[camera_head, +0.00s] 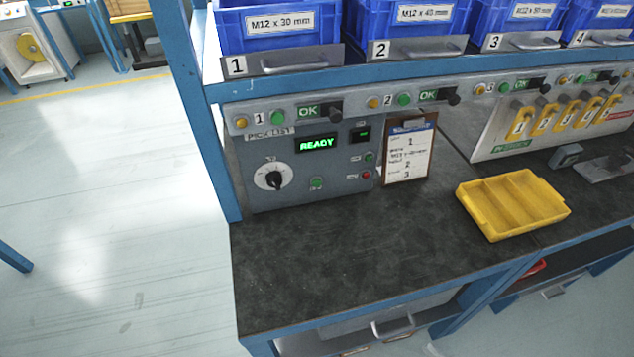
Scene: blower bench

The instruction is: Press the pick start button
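The pick list panel (340,195) is a grey box at the left end of the bench, labelled PICK LIST, with a lit green READY display (317,144). A green button (317,183) sits low in the middle of its face. A smaller green button (369,157) and a red button (366,175) sit at its right edge. The small labels by these buttons are too small to read, so I cannot tell which is pick start. A round white dial with a black knob (273,179) is at the left. My gripper is not in view.
A clipboard (408,155) leans just right of the panel. A yellow divided tray (513,203) lies on the dark worktop (350,255); the worktop's front left is clear. A row of OK displays and buttons (308,112) and blue bins (279,28) stand above. A blue post (205,130) rises at left.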

